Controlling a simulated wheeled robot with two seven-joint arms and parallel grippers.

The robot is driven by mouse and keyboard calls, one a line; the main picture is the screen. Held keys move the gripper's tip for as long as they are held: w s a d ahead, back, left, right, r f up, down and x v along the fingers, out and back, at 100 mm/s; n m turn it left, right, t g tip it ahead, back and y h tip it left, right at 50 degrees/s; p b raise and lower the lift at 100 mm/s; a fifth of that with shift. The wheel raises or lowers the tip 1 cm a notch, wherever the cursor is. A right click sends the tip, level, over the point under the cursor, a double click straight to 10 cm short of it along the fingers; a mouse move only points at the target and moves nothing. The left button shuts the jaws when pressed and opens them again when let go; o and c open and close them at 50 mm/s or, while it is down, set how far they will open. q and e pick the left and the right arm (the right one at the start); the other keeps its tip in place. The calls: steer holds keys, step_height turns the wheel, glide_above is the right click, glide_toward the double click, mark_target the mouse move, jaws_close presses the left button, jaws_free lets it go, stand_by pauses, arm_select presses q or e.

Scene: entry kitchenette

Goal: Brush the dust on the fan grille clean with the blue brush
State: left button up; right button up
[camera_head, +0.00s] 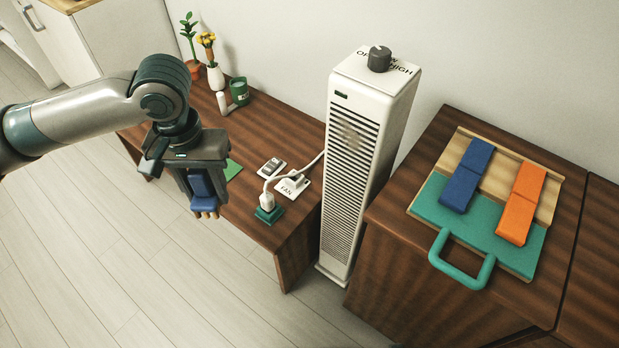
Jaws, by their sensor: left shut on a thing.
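The white tower fan (398,110) stands upright on the floor between two wooden units, with its slatted grille (343,190) facing left and forward. A brownish patch of dust (352,135) shows on the upper part of the grille. My left gripper (203,200) is shut on the blue brush (201,185), pointing down. The brush's tan bristle end (205,213) hangs below the jaws. The gripper is to the left of the fan, apart from it, in front of the low table. My right gripper is not in view.
A wooden cabinet (400,225) at right bears a teal-handled board (425,200) with blue and orange pieces.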

arm_select(q)
steer(key=shift+s+d, duration=0.1)
steer(key=shift+s, duration=0.1)
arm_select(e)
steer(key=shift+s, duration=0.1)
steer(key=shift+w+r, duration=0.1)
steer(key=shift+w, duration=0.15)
arm_select(q)
steer(key=shift+d+f, duration=0.1)
